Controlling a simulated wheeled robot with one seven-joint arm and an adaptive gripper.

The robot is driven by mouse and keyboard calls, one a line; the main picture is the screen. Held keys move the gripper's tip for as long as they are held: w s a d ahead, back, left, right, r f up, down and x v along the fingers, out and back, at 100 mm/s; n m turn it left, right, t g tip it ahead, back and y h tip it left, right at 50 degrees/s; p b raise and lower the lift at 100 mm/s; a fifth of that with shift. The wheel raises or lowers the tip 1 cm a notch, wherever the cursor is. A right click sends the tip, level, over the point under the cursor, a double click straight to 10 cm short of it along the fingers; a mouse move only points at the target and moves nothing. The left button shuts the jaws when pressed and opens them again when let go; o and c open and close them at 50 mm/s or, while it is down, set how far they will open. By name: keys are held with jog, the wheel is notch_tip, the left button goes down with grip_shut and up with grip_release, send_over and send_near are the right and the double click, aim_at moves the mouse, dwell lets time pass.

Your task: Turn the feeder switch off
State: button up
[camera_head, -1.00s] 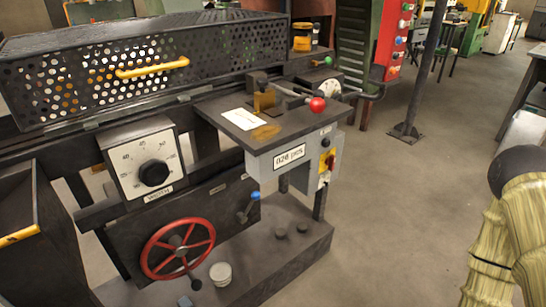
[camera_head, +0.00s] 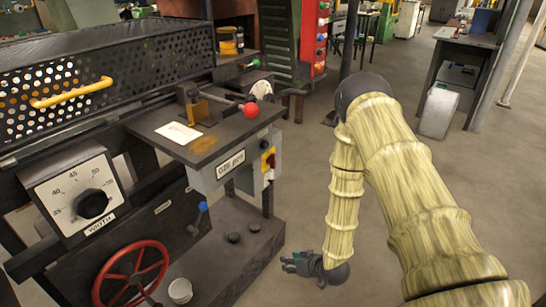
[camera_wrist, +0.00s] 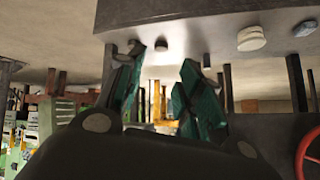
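A grey control box (camera_head: 213,177) hangs under the machine's side shelf, with a printed display label (camera_head: 230,164) on its front. On its right face sits a small yellow switch with a red part (camera_head: 269,160), below a black knob (camera_head: 264,144). I cannot read the labels there or tell the switch position. My gripper (camera_head: 290,262) hangs low over the floor, right of and below the box, apart from it. In the wrist view its two green-padded fingers (camera_wrist: 157,95) are spread with nothing between them; the switch cannot be made out there.
A red-ball lever (camera_head: 250,110) stands on the shelf (camera_head: 165,117) above the box. The machine's dark base (camera_head: 235,262) juts out below. A red handwheel (camera_head: 130,275) and width dial (camera_head: 85,190) are at left. A post stands behind my arm.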

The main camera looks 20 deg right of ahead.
jog(key=w+d+r+n+t+y, duration=0.2)
jog(key=w+d+r+t+y, duration=0.15)
jog(key=w+r, duration=0.8)
jog(key=n+t+y+p, duration=0.2)
jog(key=n+y, duration=0.2)
send_near(275, 158)
jog(key=shift+h, duration=0.25)
jog(key=x, duration=0.9)
jog(key=shift+w+a, duration=0.15)
jog(key=shift+w, duration=0.1)
jog(key=shift+c, duration=0.4)
grip_shut()
